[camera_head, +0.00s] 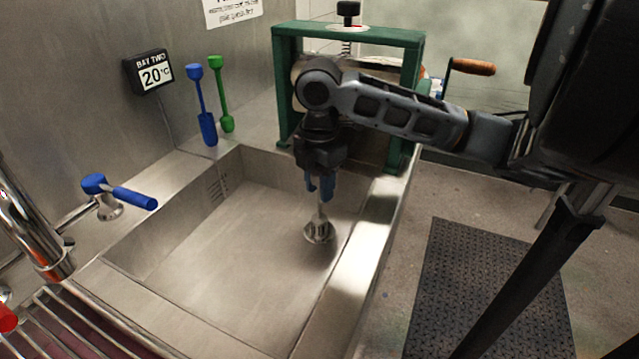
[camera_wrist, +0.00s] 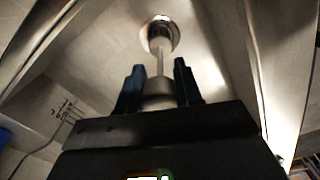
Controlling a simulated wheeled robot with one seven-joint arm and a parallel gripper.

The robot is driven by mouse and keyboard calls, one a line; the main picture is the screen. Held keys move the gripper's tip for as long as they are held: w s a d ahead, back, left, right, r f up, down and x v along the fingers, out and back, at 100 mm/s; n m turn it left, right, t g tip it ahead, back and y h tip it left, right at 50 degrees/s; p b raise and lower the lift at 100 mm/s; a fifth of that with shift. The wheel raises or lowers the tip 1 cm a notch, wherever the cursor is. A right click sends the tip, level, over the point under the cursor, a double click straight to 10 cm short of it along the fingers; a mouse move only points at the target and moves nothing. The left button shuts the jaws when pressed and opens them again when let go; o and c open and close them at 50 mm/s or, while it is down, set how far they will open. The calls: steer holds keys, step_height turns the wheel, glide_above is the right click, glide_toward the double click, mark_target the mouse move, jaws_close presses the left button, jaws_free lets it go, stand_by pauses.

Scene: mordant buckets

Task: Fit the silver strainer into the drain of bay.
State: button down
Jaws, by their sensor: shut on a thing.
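The silver strainer (camera_head: 318,230) has a round metal head at the bottom of a thin upright stem. It is low in the right part of the steel sink basin (camera_head: 230,262). My gripper (camera_head: 320,188) is above it, its blue fingers shut on the top of the stem. In the wrist view the fingers (camera_wrist: 158,82) flank the strainer's handle (camera_wrist: 157,98), and the round head (camera_wrist: 160,36) lies beyond them. The drain is not clearly visible; the strainer may hide it. I cannot tell whether the head touches the basin floor.
A green press frame (camera_head: 345,38) stands at the basin's back right. A blue tool (camera_head: 204,105) and a green tool (camera_head: 220,95) stand near a "BAY TWO 20°C" display (camera_head: 148,72). A blue-handled tap (camera_head: 125,192) is at left. The basin's left part is clear.

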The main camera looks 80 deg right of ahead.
steer(key=c, duration=0.8)
jaws_free()
steer(key=shift+o, duration=0.2)
steer(key=shift+r, duration=0.1)
step_height(320, 180, up, 12)
steer(key=shift+r+p, duration=0.1)
steer(key=shift+p, duration=0.4)
